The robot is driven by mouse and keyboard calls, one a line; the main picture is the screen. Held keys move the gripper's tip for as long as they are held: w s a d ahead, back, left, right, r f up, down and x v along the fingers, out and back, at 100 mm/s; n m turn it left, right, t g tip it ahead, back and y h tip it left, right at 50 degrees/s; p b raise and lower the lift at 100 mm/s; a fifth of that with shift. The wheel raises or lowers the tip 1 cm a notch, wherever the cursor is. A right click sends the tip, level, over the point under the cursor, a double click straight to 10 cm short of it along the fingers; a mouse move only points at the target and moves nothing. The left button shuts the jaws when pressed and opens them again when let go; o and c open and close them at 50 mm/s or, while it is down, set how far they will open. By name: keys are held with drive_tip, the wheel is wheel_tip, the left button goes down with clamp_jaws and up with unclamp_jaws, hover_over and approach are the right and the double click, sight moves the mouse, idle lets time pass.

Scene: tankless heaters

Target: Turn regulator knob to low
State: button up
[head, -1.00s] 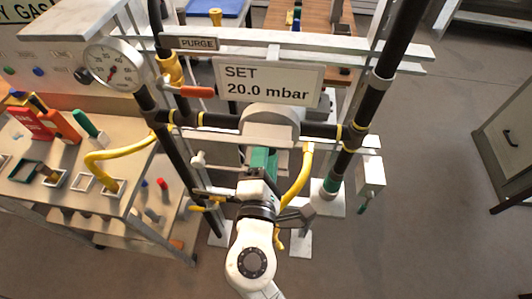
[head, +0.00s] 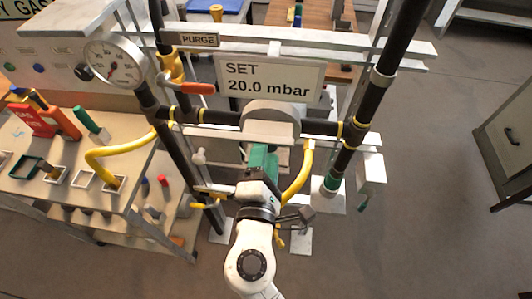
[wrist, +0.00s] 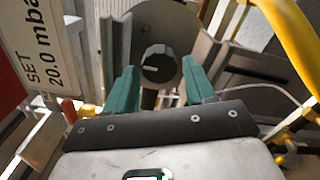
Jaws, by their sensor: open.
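The regulator knob (wrist: 158,64) is dark and round with a short white mark lying nearly level in the wrist view. It sits on a grey round regulator body (wrist: 178,30) with a plus sign above the knob. The pale domed regulator (head: 270,122) shows in the head view below the "SET 20.0 mbar" sign; its knob is hidden there. My gripper (wrist: 160,72) is open, its green fingers on either side of the knob in the picture. I cannot tell whether they touch it. In the head view my gripper (head: 262,158) is just below the regulator.
Dark pipes with yellow joints frame the regulator. A pressure gauge (head: 115,65) is at upper left, near an orange-handled valve (head: 195,88). A yellow hose (head: 299,172) runs close to the right of my gripper. A bench (head: 80,160) stands left; open floor lies right.

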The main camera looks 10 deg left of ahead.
drive_tip(key=s+b, duration=0.2)
drive_tip(key=s, duration=0.8)
drive_tip(key=shift+a, duration=0.15)
